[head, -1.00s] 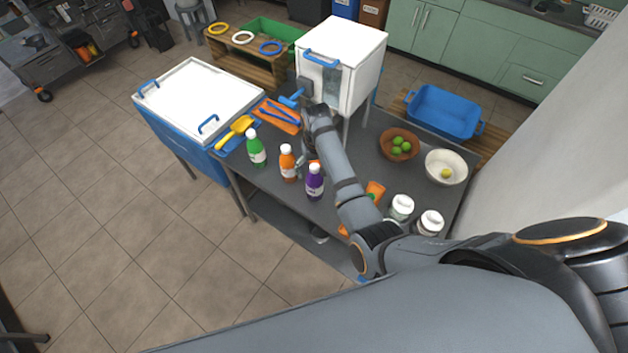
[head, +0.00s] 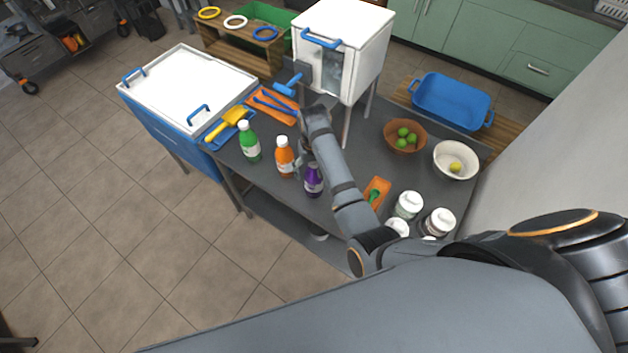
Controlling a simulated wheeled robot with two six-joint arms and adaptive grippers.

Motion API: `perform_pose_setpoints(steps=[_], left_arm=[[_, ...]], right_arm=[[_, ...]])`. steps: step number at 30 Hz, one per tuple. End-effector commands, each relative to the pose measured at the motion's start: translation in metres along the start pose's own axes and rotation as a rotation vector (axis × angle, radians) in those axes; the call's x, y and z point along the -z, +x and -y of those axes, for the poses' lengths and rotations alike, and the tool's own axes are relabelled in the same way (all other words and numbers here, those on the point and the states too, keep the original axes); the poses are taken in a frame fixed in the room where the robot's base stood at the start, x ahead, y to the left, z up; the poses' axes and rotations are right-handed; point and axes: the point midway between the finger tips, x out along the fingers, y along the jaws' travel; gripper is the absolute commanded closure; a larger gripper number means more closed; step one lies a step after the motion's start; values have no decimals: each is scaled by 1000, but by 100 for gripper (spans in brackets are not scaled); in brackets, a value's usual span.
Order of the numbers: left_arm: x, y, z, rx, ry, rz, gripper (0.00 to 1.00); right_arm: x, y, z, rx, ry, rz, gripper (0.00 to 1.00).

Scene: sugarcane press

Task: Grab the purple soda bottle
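The purple soda bottle (head: 313,182) with a white cap and label stands upright near the front edge of the dark grey table, just left of my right forearm. My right arm reaches over the table from the lower right. My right gripper (head: 303,157) points down behind the purple bottle and beside the orange bottle (head: 284,159). Its fingers are small and mostly hidden by my wrist and the bottles, so their opening and any contact cannot be told. The green bottle (head: 249,142) stands farther left. My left gripper is out of view.
A white press box (head: 340,45) stands behind my wrist. A white-lidded blue cooler (head: 185,88) is at left. A brown bowl of limes (head: 405,134), a white bowl (head: 456,160) and jars (head: 408,205) are at right. The grey table (head: 255,180) is bare before the bottles.

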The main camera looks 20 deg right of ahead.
Motion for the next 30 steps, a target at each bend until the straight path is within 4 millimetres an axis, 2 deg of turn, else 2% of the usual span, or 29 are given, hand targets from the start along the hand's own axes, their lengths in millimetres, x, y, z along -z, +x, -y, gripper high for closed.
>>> perform_pose_setpoints(steps=[1,2,16,25,30], left_arm=[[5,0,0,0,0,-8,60],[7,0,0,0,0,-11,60],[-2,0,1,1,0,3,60],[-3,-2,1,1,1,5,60],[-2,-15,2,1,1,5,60]], right_arm=[[0,0,0,0,0,0,34],[0,0,0,0,0,0,38],[0,1,0,0,0,0,100],[0,-1,0,0,0,0,100],[2,-14,0,0,0,-1,100]])
